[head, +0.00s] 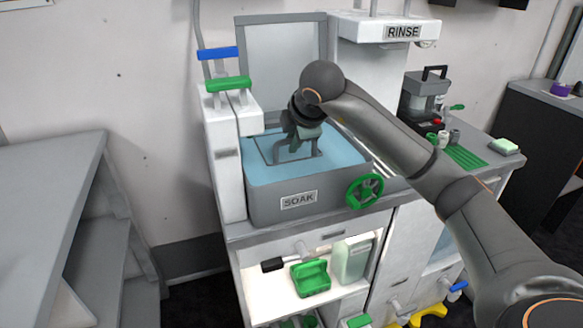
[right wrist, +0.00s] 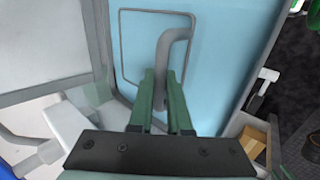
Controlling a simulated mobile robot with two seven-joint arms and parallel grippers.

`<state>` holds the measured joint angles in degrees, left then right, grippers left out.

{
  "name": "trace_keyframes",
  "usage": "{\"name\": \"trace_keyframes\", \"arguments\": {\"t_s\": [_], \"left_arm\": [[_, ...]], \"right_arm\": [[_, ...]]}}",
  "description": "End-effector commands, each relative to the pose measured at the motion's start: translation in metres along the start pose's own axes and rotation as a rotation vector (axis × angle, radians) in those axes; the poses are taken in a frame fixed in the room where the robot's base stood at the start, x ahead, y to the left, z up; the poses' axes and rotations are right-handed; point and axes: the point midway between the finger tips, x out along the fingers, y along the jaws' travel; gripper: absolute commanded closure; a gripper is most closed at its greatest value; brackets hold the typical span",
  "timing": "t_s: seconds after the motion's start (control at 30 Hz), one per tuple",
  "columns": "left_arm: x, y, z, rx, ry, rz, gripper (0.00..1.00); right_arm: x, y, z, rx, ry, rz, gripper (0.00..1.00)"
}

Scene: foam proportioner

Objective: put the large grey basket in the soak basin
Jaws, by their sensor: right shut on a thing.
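The soak basin (head: 262,207) is a grey tub labelled SOAK, filled with light blue water. The large grey basket shows as a thin rectangular rim and a bent grey handle (right wrist: 174,48) within the water area; its body is hidden by the water or cannot be made out. In the head view, its outline lies inside the basin walls. My right gripper (head: 298,142) reaches down over the basin and is shut on the basket's handle. Its green fingers (right wrist: 164,88) are on either side of the handle in the right wrist view. My left gripper is not in view.
A green valve wheel (head: 365,190) is on the basin's front right. A raised grey lid (head: 282,60) stands behind. A white column with blue and green handles (head: 228,84) is at the left. The RINSE housing (head: 385,30) overhangs at the right.

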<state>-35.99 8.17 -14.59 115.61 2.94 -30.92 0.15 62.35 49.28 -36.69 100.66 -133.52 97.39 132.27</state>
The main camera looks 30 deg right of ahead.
Motion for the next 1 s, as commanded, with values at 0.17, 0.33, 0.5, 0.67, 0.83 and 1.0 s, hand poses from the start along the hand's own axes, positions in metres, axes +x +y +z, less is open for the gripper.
{"name": "trace_keyframes", "arguments": {"t_s": [0.17, 0.33, 0.5, 0.67, 0.83, 1.0], "left_arm": [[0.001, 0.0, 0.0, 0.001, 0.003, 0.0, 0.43], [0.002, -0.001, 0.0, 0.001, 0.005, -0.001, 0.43], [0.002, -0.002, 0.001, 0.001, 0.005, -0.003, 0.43], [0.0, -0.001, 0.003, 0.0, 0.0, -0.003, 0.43], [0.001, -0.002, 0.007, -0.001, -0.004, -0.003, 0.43], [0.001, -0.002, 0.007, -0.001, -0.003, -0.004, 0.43]], "right_arm": [[0.013, -0.01, 0.0, 0.0, 0.0, 0.0, 1.0], [0.029, -0.023, 0.0, -0.001, -0.001, -0.001, 1.0], [0.041, -0.031, 0.0, 0.0, 0.001, 0.002, 1.0], [0.04, -0.031, 0.0, 0.001, 0.001, 0.002, 1.0], [0.042, -0.032, 0.0, 0.0, 0.001, 0.002, 0.8], [0.042, -0.032, 0.0, 0.0, 0.001, 0.001, 0.6]]}}
